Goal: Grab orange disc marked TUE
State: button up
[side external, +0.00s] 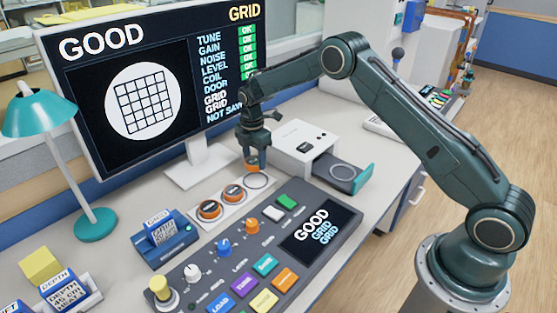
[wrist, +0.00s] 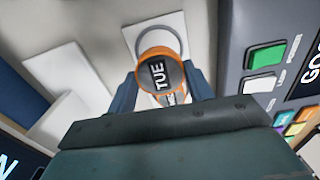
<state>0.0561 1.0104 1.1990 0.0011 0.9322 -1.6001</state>
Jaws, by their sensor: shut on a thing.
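The orange disc marked TUE (wrist: 160,72) has a dark top with white lettering and an orange rim. It sits between the fingers of my gripper (wrist: 163,88) in the wrist view. In the side view my gripper (side external: 255,160) points down and is shut on the disc, whose orange edge (side external: 251,161) shows at the fingertips. It is above a white strip with an empty ring outline (side external: 257,181). Two other orange discs, a nearer one (side external: 209,209) and a farther one (side external: 233,193), rest on the same strip; their lettering is too small to read.
A white box with an open grey drawer (side external: 343,174) stands right of the gripper. The control panel (side external: 240,270) with knobs and coloured buttons lies in front. A large monitor (side external: 150,90) stands behind, and a teal lamp (side external: 95,222) is at left.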

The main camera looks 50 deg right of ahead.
aim_at(255, 160)
notch_tip(255, 160, up, 14)
dwell(0.4)
dwell(0.5)
